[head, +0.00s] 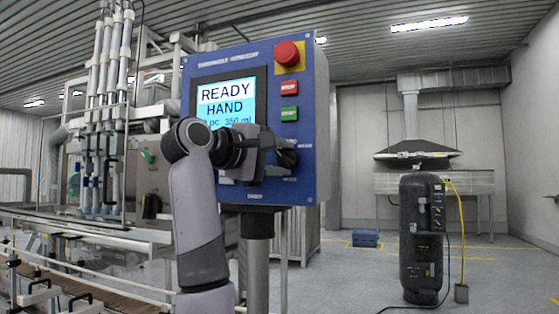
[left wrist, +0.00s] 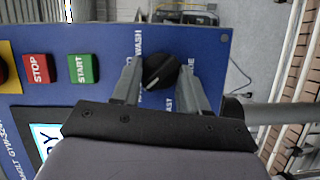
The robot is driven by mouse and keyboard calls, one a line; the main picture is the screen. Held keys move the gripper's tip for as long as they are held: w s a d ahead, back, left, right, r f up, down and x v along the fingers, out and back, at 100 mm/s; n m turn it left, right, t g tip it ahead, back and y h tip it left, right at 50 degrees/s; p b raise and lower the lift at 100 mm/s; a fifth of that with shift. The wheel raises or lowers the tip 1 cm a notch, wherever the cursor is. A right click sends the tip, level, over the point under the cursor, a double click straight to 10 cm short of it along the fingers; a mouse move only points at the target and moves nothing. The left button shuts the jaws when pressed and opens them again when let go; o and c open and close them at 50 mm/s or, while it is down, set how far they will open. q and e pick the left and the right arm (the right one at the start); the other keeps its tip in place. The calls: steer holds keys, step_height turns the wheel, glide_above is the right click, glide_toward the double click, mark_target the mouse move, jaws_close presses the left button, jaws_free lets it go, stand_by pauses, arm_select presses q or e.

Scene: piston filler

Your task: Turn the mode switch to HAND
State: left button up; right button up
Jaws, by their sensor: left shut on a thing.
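The blue control panel (head: 312,110) stands on a post. Its mode switch, a black rotary knob (head: 288,156), sits at the lower right of the panel. The knob also shows in the left wrist view (left wrist: 166,70), with its white pointer mark turned at an angle. My left gripper (head: 272,152) reaches it from the left, and its two fingers (left wrist: 162,88) are shut on the knob, one on each side. The panel's display (head: 226,102) reads READY, HAND and 350 ml. Labels around the knob are partly hidden by my fingers. My right gripper is in neither view.
A red emergency button (head: 287,53), a red STOP button (head: 289,87) and a green START button (head: 289,113) sit above the knob. Filling machinery with tall tubes (head: 105,100) stands at left. A dark tank (head: 420,235) stands on the open floor at right.

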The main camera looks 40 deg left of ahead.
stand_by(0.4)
arm_select(q)
steer(key=o, duration=1.1)
steer(key=shift+c, duration=0.2)
steer(key=shift+s+a, duration=0.1)
steer(key=shift+s, duration=0.25)
steer(key=s+a+b, duration=0.1)
steer(key=s, duration=0.5)
steer(key=shift+s+r, duration=0.15)
steer(key=shift+s, duration=0.05)
